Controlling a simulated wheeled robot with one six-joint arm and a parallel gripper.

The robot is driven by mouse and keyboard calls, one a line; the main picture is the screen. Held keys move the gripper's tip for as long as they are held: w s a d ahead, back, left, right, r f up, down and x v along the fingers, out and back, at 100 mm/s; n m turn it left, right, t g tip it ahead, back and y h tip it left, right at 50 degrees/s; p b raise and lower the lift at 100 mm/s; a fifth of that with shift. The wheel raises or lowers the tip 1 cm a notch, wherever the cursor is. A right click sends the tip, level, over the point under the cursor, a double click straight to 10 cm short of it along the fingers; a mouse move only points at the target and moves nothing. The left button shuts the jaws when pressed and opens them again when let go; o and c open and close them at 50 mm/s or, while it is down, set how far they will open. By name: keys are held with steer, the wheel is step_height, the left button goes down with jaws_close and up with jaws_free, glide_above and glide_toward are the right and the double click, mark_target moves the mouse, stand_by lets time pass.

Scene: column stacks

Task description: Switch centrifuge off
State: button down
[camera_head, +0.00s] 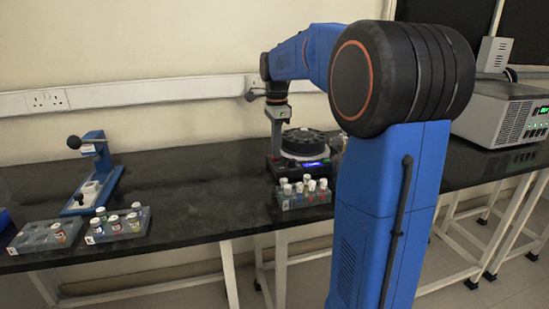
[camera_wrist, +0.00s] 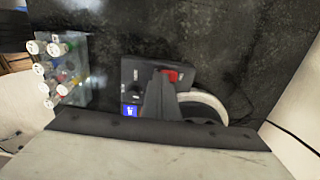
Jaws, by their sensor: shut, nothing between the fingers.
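The centrifuge (camera_head: 316,165) stands on the dark bench, with a black rotor (camera_head: 303,140) inside a pale ring and a lit blue display on its front. In the wrist view its dark housing (camera_wrist: 130,72) carries a red switch (camera_wrist: 170,76) and the blue display (camera_wrist: 131,111). My gripper (camera_wrist: 158,80) is shut and empty, its tip over the housing and beside the red switch in the picture. Whether it touches the switch I cannot tell. In the head view my gripper (camera_head: 277,148) points down at the centrifuge's left side. The fingers hide part of the housing and ring.
A rack of capped vials (camera_head: 303,200) stands close in front of the centrifuge, and shows at left in the wrist view (camera_wrist: 75,85). Further left are a blue press (camera_head: 98,165) and another vial rack (camera_head: 118,232). Bare bench (camera_head: 200,190) lies between.

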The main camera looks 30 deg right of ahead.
mark_target(276, 159)
steer(key=shift+f, duration=0.55)
stand_by(0.4)
steer(key=shift+r, duration=2.55)
